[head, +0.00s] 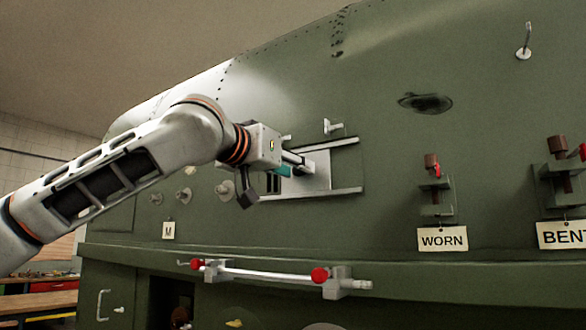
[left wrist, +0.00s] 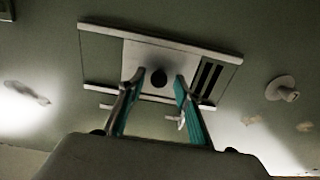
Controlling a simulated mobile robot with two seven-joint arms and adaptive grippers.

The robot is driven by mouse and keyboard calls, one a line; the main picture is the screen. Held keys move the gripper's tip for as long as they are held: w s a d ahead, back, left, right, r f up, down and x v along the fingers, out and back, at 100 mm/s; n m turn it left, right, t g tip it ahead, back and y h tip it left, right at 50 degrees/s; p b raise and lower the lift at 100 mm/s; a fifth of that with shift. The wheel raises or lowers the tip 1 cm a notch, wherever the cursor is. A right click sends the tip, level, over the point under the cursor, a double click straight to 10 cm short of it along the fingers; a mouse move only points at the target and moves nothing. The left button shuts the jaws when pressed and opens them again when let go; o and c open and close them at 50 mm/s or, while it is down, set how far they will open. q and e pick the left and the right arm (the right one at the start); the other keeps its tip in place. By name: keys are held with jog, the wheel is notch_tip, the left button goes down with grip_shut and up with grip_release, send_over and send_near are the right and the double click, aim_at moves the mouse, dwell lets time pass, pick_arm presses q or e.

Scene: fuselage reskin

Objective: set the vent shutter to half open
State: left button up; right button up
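The vent shutter (head: 322,170) is a pale plate between two horizontal rails on the green fuselage wall. Dark vent slots (head: 272,183) show to its left in the head view, so the vent is partly uncovered. In the left wrist view, the shutter (left wrist: 135,55) has a dark round knob (left wrist: 158,77), with the slots (left wrist: 208,77) at its right. My left gripper (head: 298,170) is at the plate. In the wrist view its teal fingers (left wrist: 158,84) are open, one on each side of the knob, with gaps. I cannot tell whether they reach around it. My right gripper is not in view.
A rail with red-knobbed clamps (head: 270,275) sticks out below the vent. Fixtures labelled WORN (head: 442,239) and BENT (head: 563,236) stand at the right. Round knobs (head: 184,195) and a label M (head: 168,231) are at the left. A hook (head: 524,42) is above right.

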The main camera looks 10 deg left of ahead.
pick_arm(q)
jog(key=v, duration=1.2)
dwell(0.5)
